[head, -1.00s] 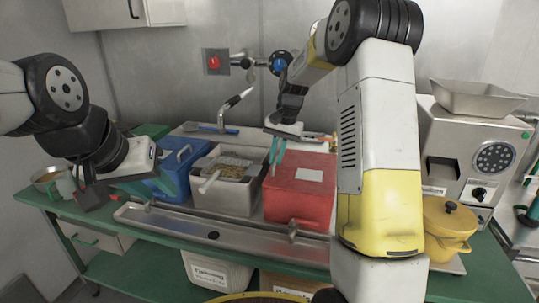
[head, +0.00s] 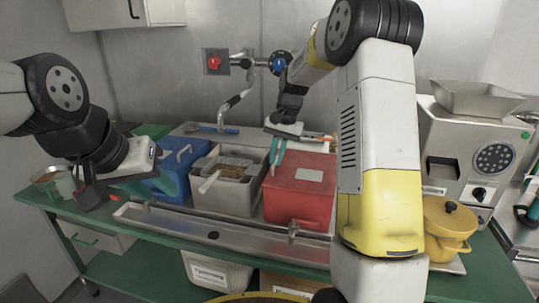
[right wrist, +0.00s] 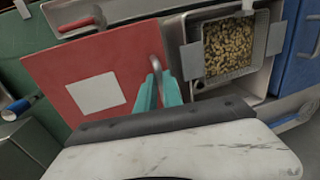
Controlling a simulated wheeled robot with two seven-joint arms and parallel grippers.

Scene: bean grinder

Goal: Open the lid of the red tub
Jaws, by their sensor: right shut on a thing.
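The red tub (head: 290,205) stands on the green counter, its flat red lid (head: 318,163) on top with a pale label. In the right wrist view the red lid (right wrist: 50,68) lies flat, with a grey loop handle (right wrist: 155,64) at its edge. My right gripper (head: 278,158) reaches down to the lid's left side. Its teal fingers (right wrist: 159,92) are shut on the handle; they hide its lower part. My left gripper (head: 176,183) hangs in front of the blue tub, away from the red one; I cannot tell its opening.
A grey bin of beans with a scoop (head: 225,195) stands just left of the red tub, and the blue tub (head: 180,157) beyond it. A metal rail (head: 220,218) runs in front. A yellow pot (head: 448,225) and the grinder (head: 470,150) are at right.

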